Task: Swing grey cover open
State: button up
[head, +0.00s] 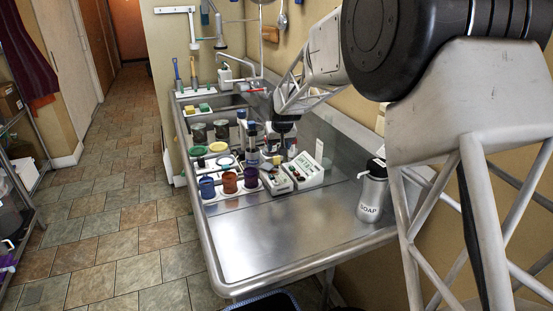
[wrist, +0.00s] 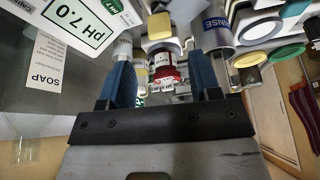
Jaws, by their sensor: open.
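My gripper (wrist: 166,80) is open, its two blue fingers spread in the wrist view. A red-capped item (wrist: 166,70) and a yellow-topped item (wrist: 160,26) show between or beyond the fingers; I cannot tell their distance. In the head view my gripper (head: 283,128) hangs over the steel counter, behind the white meters, and its fingertips are hard to make out. I cannot surely pick out the grey cover. Two dark grey containers (head: 198,132) stand left of my gripper, but I cannot tell whether either has a hinged cover.
White meters (head: 305,170) stand in front of my gripper. Blue, orange and purple cups (head: 229,182) stand front left, with round coloured lids (head: 218,147) behind. A labelled bottle (head: 252,158) is close by. A soap bottle (head: 372,195) stands right. The counter's front (head: 285,240) is clear.

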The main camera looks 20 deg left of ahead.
aim_at(277, 157)
dwell(0.5)
jog(key=shift+x, duration=3.9)
grip_shut()
